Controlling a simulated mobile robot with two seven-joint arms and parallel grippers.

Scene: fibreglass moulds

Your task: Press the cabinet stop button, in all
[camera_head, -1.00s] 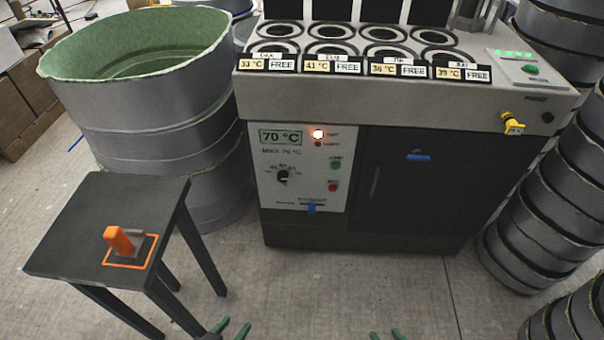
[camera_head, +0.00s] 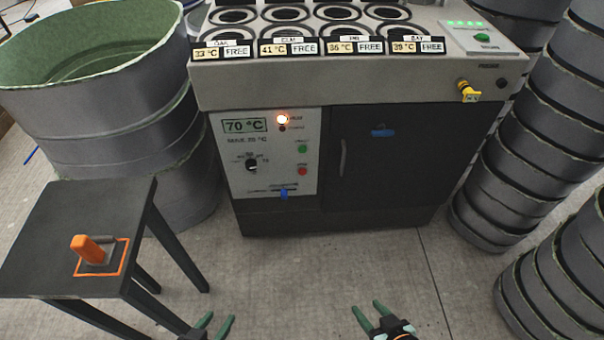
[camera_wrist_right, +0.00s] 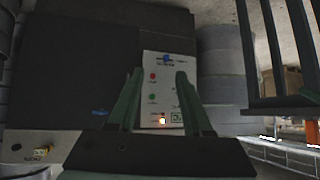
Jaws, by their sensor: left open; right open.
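The cabinet (camera_head: 385,215) stands ahead with a white control panel (camera_head: 236,182) on its left front. The panel carries a red button (camera_head: 302,171), a green button (camera_head: 302,149) above it, a lit orange lamp (camera_head: 282,119), a black dial (camera_head: 251,165) and a 70 °C display (camera_head: 244,126). The red button also shows in the right wrist view (camera_wrist_right: 152,76). My left gripper (camera_head: 219,318) is open and empty at the bottom edge. My right gripper (camera_head: 368,308) is open and empty, low in front of the cabinet and apart from it. Its fingers also show in the right wrist view (camera_wrist_right: 158,78).
A dark side table (camera_head: 50,215) with an orange-handled tool (camera_head: 92,249) stands at left. A large grey mould with a green inside (camera_head: 90,95) is behind it. Stacked grey rings (camera_head: 500,190) stand at right. The floor before the cabinet is clear.

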